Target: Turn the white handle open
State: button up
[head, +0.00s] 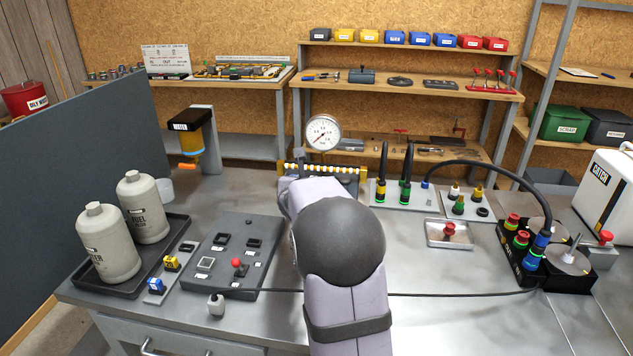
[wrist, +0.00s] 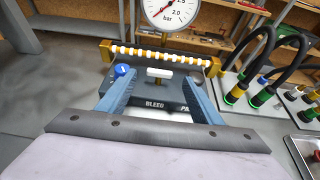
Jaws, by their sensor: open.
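The white handle (wrist: 159,73) is a short white bar lying crosswise on a dark block (wrist: 158,90) marked BLEED in the wrist view. My gripper (wrist: 158,79) is open, with one blue-grey finger to the left of the handle and one to the right. Gaps show between the handle and both fingers, and nothing is held. I cannot tell how far the fingertips are above the block. In the head view my own arm hides the handle and the gripper.
A round blue knob (wrist: 123,70) is close to the left fingertip. Behind the block runs a brass-ended rail with white pieces (wrist: 160,55), with a pressure gauge (head: 323,132) above it. Upright dark hoses with coloured collars (head: 382,175) stand to the right. Bare bench lies left.

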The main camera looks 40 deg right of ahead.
jog(key=shift+v, duration=1.1)
jog(key=s+a+r+m+g+y+p, duration=0.3)
jog(key=s+a+m+p, duration=0.6)
jog(key=s+a+p, duration=0.1)
jog(key=s+a+r+m+g+y+p, duration=0.3)
jog(key=s+a+m+g+p, duration=0.1)
jog(key=s+a+m+p, duration=0.6)
jog(key=s+a+r+m+g+y+p, duration=0.3)
jog(key=s+a+r+m+p, duration=0.1)
jog(key=s+a+m+p, duration=0.6)
jog(key=shift+n, duration=0.9)
jog(key=f+b, duration=0.1)
jog(key=b, duration=0.1)
jog(key=s+f+b, duration=0.1)
jog(key=f+b, duration=0.1)
jog(key=a+f+b, duration=0.1)
jog(key=f+b, duration=0.1)
jog(key=shift+s+a+f, duration=0.1)
jog(key=shift+s+f, duration=0.05)
jog(key=shift+f, duration=0.1)
